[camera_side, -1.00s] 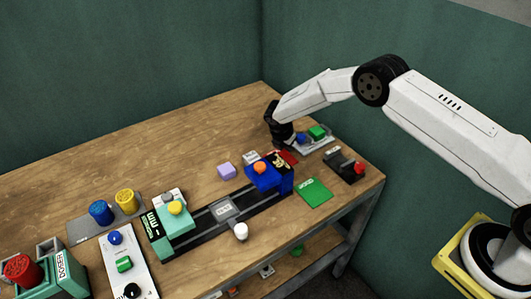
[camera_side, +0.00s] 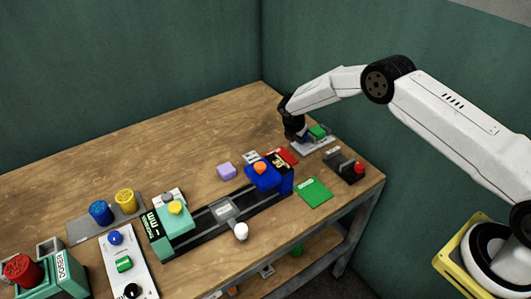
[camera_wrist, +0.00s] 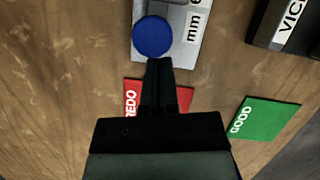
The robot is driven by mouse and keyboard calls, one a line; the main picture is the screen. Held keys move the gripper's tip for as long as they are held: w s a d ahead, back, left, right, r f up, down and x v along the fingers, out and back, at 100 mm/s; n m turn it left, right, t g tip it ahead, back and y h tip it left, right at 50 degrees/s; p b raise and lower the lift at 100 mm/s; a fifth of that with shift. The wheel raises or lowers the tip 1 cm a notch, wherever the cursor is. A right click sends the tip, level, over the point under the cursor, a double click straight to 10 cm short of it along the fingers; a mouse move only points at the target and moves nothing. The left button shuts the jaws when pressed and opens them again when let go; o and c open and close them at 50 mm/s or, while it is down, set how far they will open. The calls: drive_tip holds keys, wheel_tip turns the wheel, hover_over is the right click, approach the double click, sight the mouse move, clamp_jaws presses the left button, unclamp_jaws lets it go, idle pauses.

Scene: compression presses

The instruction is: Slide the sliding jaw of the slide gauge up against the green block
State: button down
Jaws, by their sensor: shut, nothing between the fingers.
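A red REDO card (camera_wrist: 175,98) lies under my gripper, and a green GOOD card (camera_wrist: 265,118) lies to the right. A black vice (camera_side: 345,166) with a red knob stands near the gauge. The back left is clear.

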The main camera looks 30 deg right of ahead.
sight(310, 140)
drive_tip(key=d, duration=0.4)
drive_tip(key=shift+d+r, duration=0.1)
drive_tip(key=shift+d, duration=0.15)
drive_tip(key=shift+a, duration=0.1)
drive_tip(key=a, duration=0.4)
drive_tip(key=s+a, duration=0.1)
drive_tip(key=a, duration=0.1)
drive_tip(key=shift+a+r, duration=0.25)
drive_tip(key=shift+a, duration=0.1)
drive_tip(key=v, duration=0.9)
drive_tip(key=shift+r, duration=0.15)
drive_tip(key=shift+s+a, duration=0.15)
